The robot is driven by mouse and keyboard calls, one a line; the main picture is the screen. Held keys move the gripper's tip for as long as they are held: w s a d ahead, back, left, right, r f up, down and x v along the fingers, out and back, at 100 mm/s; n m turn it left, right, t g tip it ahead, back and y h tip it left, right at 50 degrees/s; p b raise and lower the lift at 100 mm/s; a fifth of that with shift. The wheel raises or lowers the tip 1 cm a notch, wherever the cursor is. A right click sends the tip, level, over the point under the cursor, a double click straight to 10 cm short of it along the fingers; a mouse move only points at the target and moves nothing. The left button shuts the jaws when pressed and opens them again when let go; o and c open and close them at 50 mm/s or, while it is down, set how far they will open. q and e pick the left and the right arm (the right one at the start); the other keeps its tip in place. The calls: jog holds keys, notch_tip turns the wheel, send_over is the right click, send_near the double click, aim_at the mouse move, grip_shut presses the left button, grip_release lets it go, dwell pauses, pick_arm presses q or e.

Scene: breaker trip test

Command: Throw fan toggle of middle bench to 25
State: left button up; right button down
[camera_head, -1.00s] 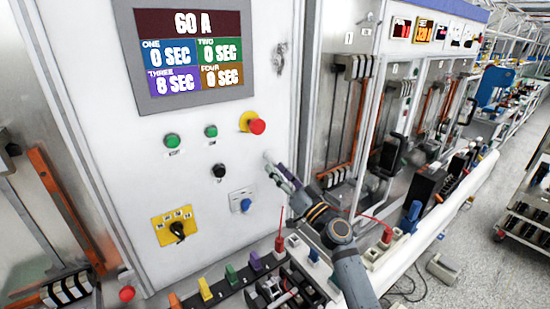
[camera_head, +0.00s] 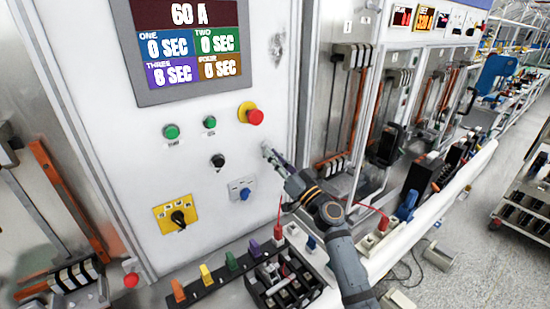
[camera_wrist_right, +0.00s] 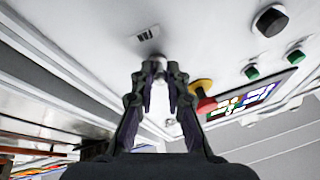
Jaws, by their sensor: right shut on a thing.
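My right gripper (camera_head: 268,152) is at the right side of the white panel front (camera_head: 110,125), below the red mushroom button. In the right wrist view its two fingers (camera_wrist_right: 160,74) are closed on a small pale toggle (camera_wrist_right: 159,62) that stands out from the panel. The fingers hide most of the toggle, so its exact position cannot be told. My left gripper is not in view.
The red button (camera_head: 255,117) on its yellow base is close above my right gripper. A display (camera_head: 190,45) reads 60 A. Coloured clips (camera_head: 206,275) line the bench below.

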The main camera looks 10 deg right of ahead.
aim_at(266, 145)
jog(key=shift+s+r+g+h+p, duration=0.2)
jog(key=shift+r+g+h+p, duration=0.85)
jog(key=shift+p, duration=2.7)
jog(key=r+g+h, duration=0.1)
jog(key=g, duration=0.1)
jog(key=g+p, duration=0.1)
jog(key=g, duration=0.1)
jog(key=shift+r+m+h, duration=0.35)
jog(key=shift+m, duration=0.05)
jog(key=shift+w+r+g+h+p, duration=0.15)
jog(key=shift+r+g+h, duration=0.1)
jog(key=shift+g, duration=0.4)
jog(key=shift+w+r+g+h+p, duration=0.15)
jog(key=shift+g+h, duration=0.1)
jog(key=shift+g, duration=0.35)
jog(key=shift+r, duration=0.1)
jog(key=c, duration=1.3)
grip_release()
jog(key=shift+c, duration=0.2)
jog(key=v, duration=1.2)
